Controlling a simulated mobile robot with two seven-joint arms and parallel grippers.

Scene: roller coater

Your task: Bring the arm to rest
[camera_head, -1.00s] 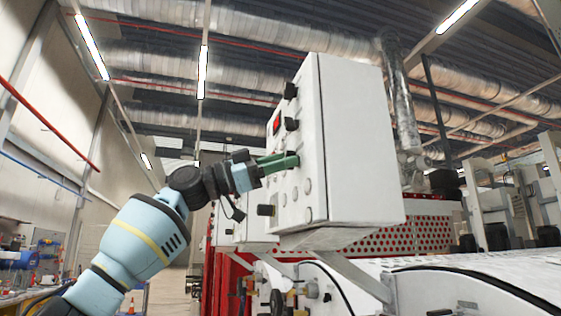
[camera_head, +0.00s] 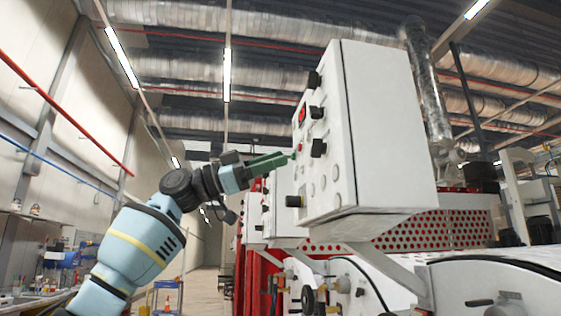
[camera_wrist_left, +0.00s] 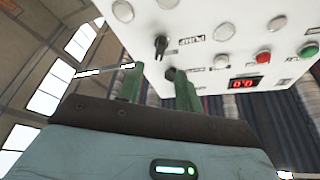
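My left gripper (camera_head: 288,157) with green fingers is in front of the knob face of a white control box (camera_head: 385,135) in the head view. In the left wrist view the two fingers (camera_wrist_left: 158,80) stand apart with nothing held between them. Beyond them the panel shows a black knob (camera_wrist_left: 161,46), another dark knob (camera_wrist_left: 170,74), round buttons and a red display (camera_wrist_left: 245,84). The fingertips look clear of the panel, though the exact gap is hard to judge. My right gripper is in neither view.
The white machine (camera_head: 500,285) with a red perforated guard (camera_head: 440,230) lies below and to the right of the box. Black knobs (camera_head: 318,148) stick out from the panel. A workbench (camera_head: 30,300) is at the far left.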

